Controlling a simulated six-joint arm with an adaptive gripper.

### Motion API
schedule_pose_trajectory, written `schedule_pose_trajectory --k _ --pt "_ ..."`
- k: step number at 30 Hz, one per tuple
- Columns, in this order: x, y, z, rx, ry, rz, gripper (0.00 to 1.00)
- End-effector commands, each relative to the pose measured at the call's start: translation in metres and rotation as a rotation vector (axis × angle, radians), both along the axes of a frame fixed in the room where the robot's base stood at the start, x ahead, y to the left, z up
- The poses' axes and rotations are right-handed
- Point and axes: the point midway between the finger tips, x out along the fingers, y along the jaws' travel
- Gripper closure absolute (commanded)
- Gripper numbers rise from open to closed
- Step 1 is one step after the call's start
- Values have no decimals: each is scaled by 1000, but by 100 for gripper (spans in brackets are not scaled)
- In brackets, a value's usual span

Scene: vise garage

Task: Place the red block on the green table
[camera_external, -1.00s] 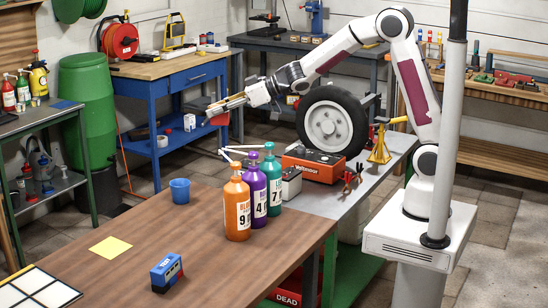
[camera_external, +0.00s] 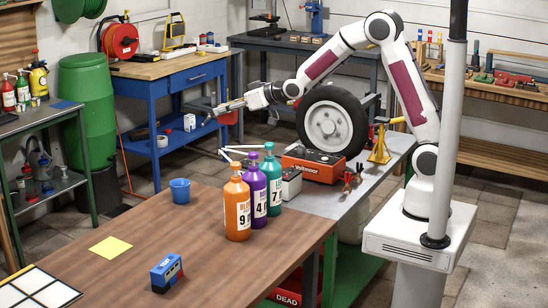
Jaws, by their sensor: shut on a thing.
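My gripper (camera_external: 213,114) is at the end of the outstretched arm, in the air in front of the blue workbench and beyond the bottles. A red block (camera_external: 229,118) shows at the gripper, partly hidden by the fingers; the gripper is shut on it. The fingers are small in this view and their exact grasp is hard to see.
Orange (camera_external: 237,213), purple (camera_external: 255,193) and teal (camera_external: 273,190) bottles stand at the brown top's far right edge. A blue cup (camera_external: 180,191), a yellow sheet (camera_external: 110,247) and a blue boxy object (camera_external: 167,272) are on it. Its middle is clear. A wheel (camera_external: 332,122) stands behind.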

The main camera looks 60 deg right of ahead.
Motion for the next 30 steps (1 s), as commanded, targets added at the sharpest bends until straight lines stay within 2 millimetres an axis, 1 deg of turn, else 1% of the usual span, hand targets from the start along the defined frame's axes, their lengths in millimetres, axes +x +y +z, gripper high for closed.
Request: schedule_pose_trajectory --k 11,17,23,30 --pt "1 -23 -21 1 2 -113 96" --pt "0 -38 -35 0 2 -187 96" --pt "-4 -58 -54 0 2 -282 96" --pt "-15 -90 -86 -1 5 -433 96"
